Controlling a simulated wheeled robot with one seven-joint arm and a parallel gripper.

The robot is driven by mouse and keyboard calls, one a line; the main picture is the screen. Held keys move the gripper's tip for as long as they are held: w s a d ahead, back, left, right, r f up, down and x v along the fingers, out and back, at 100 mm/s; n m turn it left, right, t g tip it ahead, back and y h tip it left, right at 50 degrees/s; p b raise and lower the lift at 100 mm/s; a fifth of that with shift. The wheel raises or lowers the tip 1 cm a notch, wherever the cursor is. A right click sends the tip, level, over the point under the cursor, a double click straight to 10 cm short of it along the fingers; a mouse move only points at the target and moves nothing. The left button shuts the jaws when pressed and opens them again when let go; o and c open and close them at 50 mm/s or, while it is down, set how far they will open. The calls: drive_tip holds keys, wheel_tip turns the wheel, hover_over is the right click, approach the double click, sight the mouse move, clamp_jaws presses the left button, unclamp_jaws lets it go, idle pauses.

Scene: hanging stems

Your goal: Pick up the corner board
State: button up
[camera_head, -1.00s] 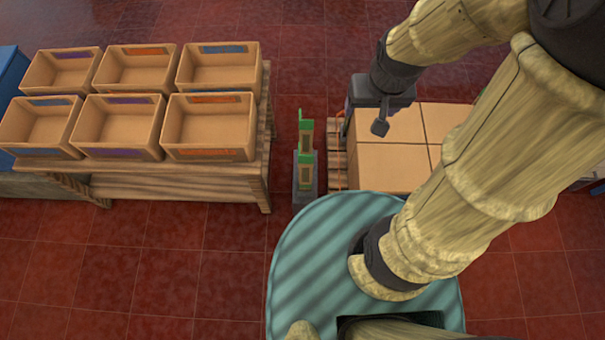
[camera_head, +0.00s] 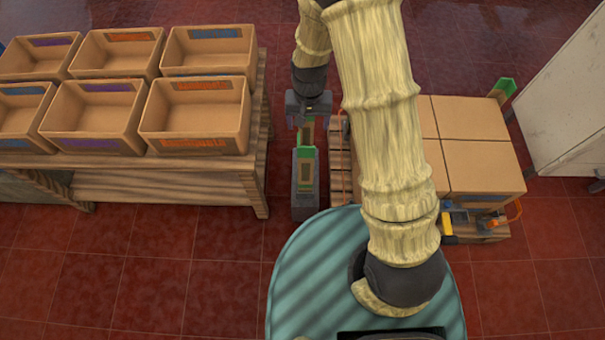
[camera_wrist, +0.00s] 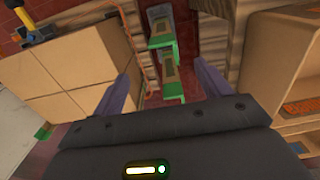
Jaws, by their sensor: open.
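Two green-edged corner boards with brown inner faces stand in a narrow grey holder (camera_head: 305,206) on the floor, between the wooden table and the pallet. The nearer corner board (camera_head: 305,172) shows below my gripper (camera_head: 308,118); the farther one is partly hidden by it. In the wrist view both corner boards, one (camera_wrist: 162,42) and the other (camera_wrist: 172,88), lie between the two spread fingers of my gripper (camera_wrist: 163,74). The fingers are open with nothing held. I cannot tell whether they touch a board.
Cardboard boxes (camera_head: 480,165) sit on a pallet (camera_head: 340,175) close right of the holder. Another green corner piece (camera_head: 503,88) stands at their far corner. Left is a table (camera_head: 170,188) with several open bins (camera_head: 195,118).

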hover_over(306, 153)
drive_tip(key=f, duration=0.5)
drive_tip(key=f+b, duration=0.1)
drive_tip(key=f, duration=0.5)
drive_tip(key=shift+d+f, duration=0.2)
drive_tip(key=shift+f, duration=0.1)
drive_tip(key=shift+w+f, duration=0.1)
drive_tip(key=shift+f, duration=0.2)
drive_tip(key=shift+w+a+f, duration=0.1)
drive_tip(key=shift+a+f, duration=0.05)
drive_tip(key=shift+f, duration=1.15)
drive_tip(key=shift+w+a+f, duration=0.1)
drive_tip(key=shift+f, duration=1.2)
drive_tip(key=c, duration=1.1)
